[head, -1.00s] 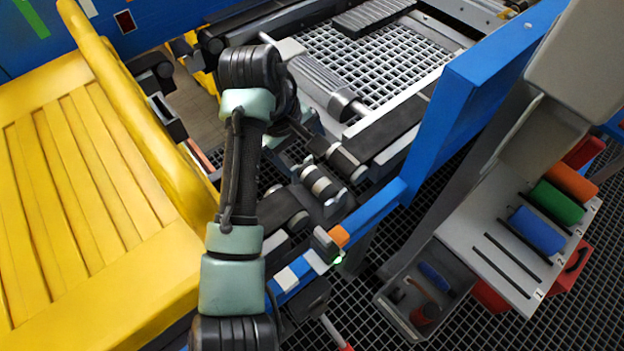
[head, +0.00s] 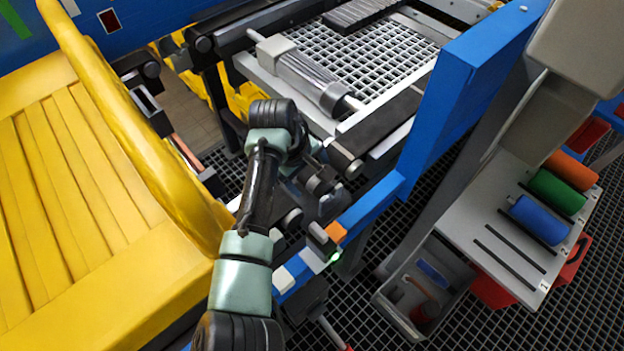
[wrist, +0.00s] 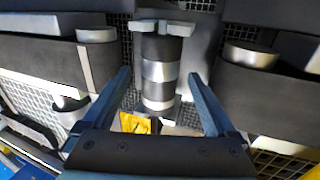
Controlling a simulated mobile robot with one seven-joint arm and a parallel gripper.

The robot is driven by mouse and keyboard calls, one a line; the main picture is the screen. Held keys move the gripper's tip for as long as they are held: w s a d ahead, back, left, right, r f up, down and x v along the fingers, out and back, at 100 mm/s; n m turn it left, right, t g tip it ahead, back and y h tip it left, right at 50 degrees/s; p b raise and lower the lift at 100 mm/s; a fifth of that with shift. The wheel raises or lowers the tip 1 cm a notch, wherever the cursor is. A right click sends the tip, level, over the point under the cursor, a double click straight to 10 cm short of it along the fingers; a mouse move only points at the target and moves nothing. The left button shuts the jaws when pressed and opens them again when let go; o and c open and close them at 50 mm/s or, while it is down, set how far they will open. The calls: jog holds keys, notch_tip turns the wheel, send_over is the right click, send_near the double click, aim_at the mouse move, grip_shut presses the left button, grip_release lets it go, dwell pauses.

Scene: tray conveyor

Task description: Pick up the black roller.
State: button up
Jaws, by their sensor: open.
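The black roller (wrist: 160,48) with silver bands stands out in the middle of the wrist view, lying lengthwise between grey brackets at both ends. My gripper (wrist: 159,76) is open, with one blue finger on each side of the roller and visible gaps between. I cannot tell whether the fingers reach down to its level. In the head view my arm and wrist cover most of the roller and my gripper.
Dark conveyor belts flank the roller in the wrist view. A blue upright (head: 440,120) stands right of my arm, and a yellow slatted chute (head: 60,210) lies left. A rack holds blue (head: 538,220), green (head: 556,191) and orange (head: 571,170) rollers.

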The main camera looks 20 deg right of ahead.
jog(key=shift+f, duration=0.1)
jog(key=shift+c, duration=0.2)
grip_shut()
jog(key=shift+d, duration=0.1)
